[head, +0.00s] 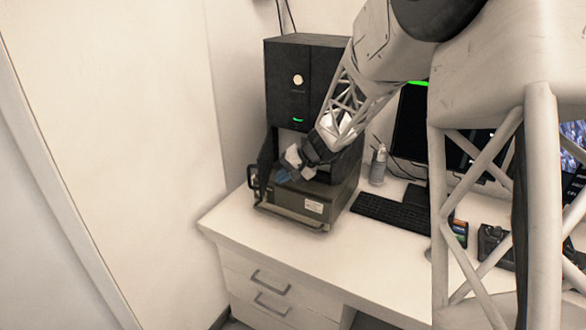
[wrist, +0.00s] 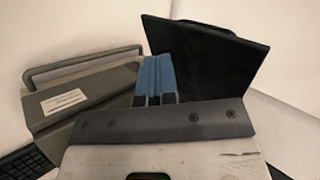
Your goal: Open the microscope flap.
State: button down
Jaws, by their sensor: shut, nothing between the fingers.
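The microscope (head: 299,80) is a tall black unit with a round light badge and a green light, at the back left of the desk. Its dark grey lower front part (head: 325,191) sticks out toward the desk's front edge, with a bar handle (head: 290,217) and a white label. In the wrist view this handle (wrist: 85,64) is at the left, and an upright black panel (wrist: 205,65) stands at the right. My gripper (head: 281,176) is over the grey part, apart from the handle. Its blue fingers (wrist: 154,78) are together and empty. My arm hides some of the opening.
A spray bottle (head: 378,165), a keyboard (head: 392,211) and a monitor (head: 408,125) are right of the microscope. The wall is close on the left. The white desk (head: 250,228) has a bare strip in front, with drawers below.

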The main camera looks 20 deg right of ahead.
aim_at(261, 175)
jog(key=shift+w+a+r, duration=0.1)
jog(key=shift+w+a, duration=0.25)
jog(key=shift+a, duration=0.5)
jog(key=shift+w+a+r, duration=0.1)
jog(key=shift+w+a, duration=0.2)
jog(key=shift+a, duration=0.55)
jog(key=shift+a, duration=0.1)
jog(key=shift+w+a+m+t+h, duration=0.15)
jog(key=shift+a+m+t, duration=0.1)
jog(key=shift+a, duration=0.3)
jog(key=shift+w+a+m+t+h, duration=0.15)
jog(key=shift+a+m, duration=0.1)
jog(key=shift+a, duration=0.25)
jog(key=w+a+m+t+h, duration=0.2)
jog(key=w+a+m, duration=0.2)
jog(key=a, duration=0.5)
jog(key=shift+w+m+t, duration=0.3)
jog(key=shift+w+t, duration=0.1)
jog(key=shift+w, duration=0.6)
jog(key=shift+s+d, duration=0.15)
